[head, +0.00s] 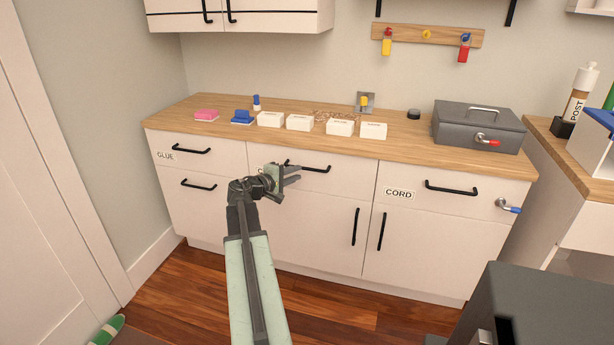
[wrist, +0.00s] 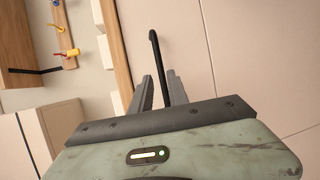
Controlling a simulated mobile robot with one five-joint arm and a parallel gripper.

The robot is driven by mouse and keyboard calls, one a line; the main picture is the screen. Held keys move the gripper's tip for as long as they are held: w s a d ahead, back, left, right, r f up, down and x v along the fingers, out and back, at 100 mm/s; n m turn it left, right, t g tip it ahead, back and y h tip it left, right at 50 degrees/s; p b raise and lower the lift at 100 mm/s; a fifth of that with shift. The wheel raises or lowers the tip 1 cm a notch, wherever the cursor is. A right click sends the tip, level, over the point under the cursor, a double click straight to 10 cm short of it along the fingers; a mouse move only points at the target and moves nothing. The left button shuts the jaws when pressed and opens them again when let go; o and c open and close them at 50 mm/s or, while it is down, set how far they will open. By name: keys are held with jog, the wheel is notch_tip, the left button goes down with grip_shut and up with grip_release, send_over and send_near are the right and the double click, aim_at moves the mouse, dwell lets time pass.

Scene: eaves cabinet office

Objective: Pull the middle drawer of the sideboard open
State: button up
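The sideboard (head: 430,172) is white with a wooden top. Its middle drawer (head: 340,185) is closed, flush with its neighbours, and has a black bar handle (head: 318,169). My gripper (head: 298,174) is in front of this drawer at the handle's left part, hiding some of it. In the wrist view the handle (wrist: 156,50) runs into the gap between the two fingers of my gripper (wrist: 161,76). The fingers are apart, with space visible beside the bar. Whether either finger touches it, I cannot tell.
The left drawer (head: 215,155) is labelled GLUE and the right one CORD (head: 399,193). White boxes (head: 299,123), a grey cash box (head: 470,128) and small items stand on top. A dark block (head: 540,300) fills the lower right.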

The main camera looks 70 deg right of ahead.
aim_at(306, 169)
jog(key=b+x, duration=0.1)
jog(key=x, duration=0.6)
jog(key=shift+d, duration=0.2)
grip_shut()
dwell(1.0)
